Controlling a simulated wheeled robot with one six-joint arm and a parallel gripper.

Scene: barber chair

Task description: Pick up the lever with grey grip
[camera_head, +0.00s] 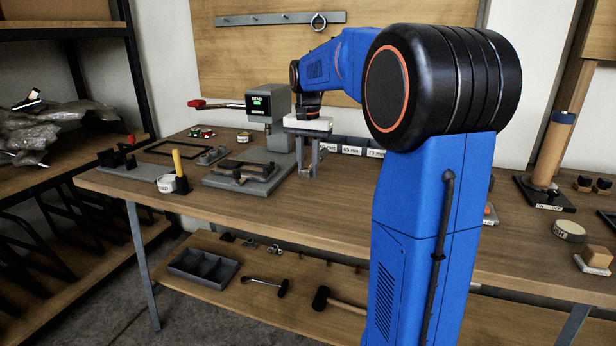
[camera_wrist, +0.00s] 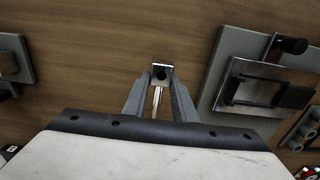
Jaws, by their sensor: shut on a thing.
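My gripper (camera_head: 308,170) points down over the workbench, just right of the grey bending press. In the wrist view its fingers (camera_wrist: 160,82) are shut on a small metal piece (camera_wrist: 160,72) with a square, dark-centred end and a thin bright rod below it. In the head view the fingers and bench clutter make this piece hard to make out. I cannot tell a grey grip on it, nor whether its end is clear of the bench. A fixture with a dark-knobbed lever (camera_wrist: 290,45) sits to the right in the wrist view, apart from my fingers.
The grey press (camera_head: 268,112) has a red-tipped handle (camera_head: 197,103) reaching left. A yellow upright handle (camera_head: 178,163) stands at the bench's left. Labelled bins (camera_head: 353,148) lie behind my gripper. Bare wood (camera_wrist: 90,50) shows left of my fingers in the wrist view.

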